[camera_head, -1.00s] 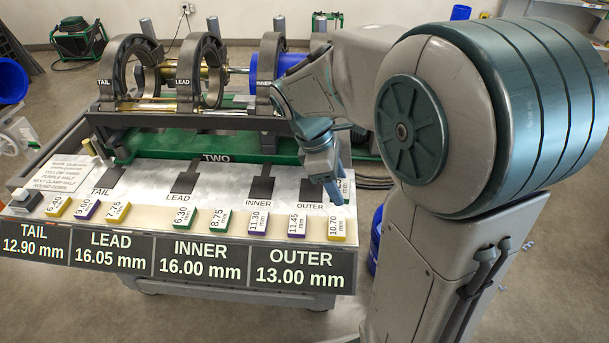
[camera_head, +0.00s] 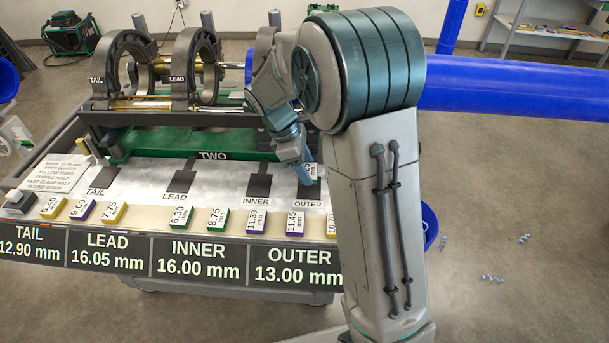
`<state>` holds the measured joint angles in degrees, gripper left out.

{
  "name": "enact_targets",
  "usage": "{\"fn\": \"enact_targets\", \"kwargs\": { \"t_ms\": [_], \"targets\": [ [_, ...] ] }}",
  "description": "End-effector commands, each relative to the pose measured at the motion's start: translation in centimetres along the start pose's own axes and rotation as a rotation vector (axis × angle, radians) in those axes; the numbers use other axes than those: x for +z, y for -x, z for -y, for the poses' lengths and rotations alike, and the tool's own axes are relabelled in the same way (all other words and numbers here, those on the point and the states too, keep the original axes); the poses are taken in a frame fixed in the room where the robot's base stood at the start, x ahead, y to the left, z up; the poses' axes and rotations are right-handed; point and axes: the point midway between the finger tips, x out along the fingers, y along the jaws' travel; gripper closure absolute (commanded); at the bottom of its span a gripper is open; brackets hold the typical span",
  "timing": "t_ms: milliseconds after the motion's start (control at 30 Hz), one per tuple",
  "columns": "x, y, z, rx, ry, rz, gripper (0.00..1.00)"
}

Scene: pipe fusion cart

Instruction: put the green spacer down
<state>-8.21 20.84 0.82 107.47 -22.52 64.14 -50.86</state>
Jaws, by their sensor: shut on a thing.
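My gripper (camera_head: 305,180) points down over the dark OUTER pad (camera_head: 309,193) on the cart's white top. It is shut on the green spacer (camera_head: 312,171). Only the spacer's white label, partly readable as mm, shows clearly beside the fingers, and my gripper hides the rest. I cannot tell whether the spacer touches the pad.
A front row holds yellow, purple and green spacers, including 8.75 (camera_head: 217,220), 11.30 (camera_head: 257,222) and 11.45 (camera_head: 295,223). The INNER pad (camera_head: 257,183), LEAD pad (camera_head: 181,179) and TAIL pad (camera_head: 104,177) look bare. Clamp rings (camera_head: 195,70) stand behind. A blue pipe (camera_head: 510,88) lies right.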

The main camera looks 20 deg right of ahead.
Motion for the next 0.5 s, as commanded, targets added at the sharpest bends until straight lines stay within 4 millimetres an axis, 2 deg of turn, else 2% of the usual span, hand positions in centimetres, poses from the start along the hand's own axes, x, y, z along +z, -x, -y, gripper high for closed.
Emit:
{"fn": "enact_targets", "kwargs": {
  "t_ms": [67, 300, 500],
  "targets": [
    [-0.2, -0.2, -0.2, -0.001, 0.0, 0.001, 0.68],
    [-1.4, -3.2, -0.1, -0.002, 0.002, 0.002, 0.68],
    [-1.7, -3.8, -0.2, 0.0, 0.0, 0.0, 0.68]
  ]
}}
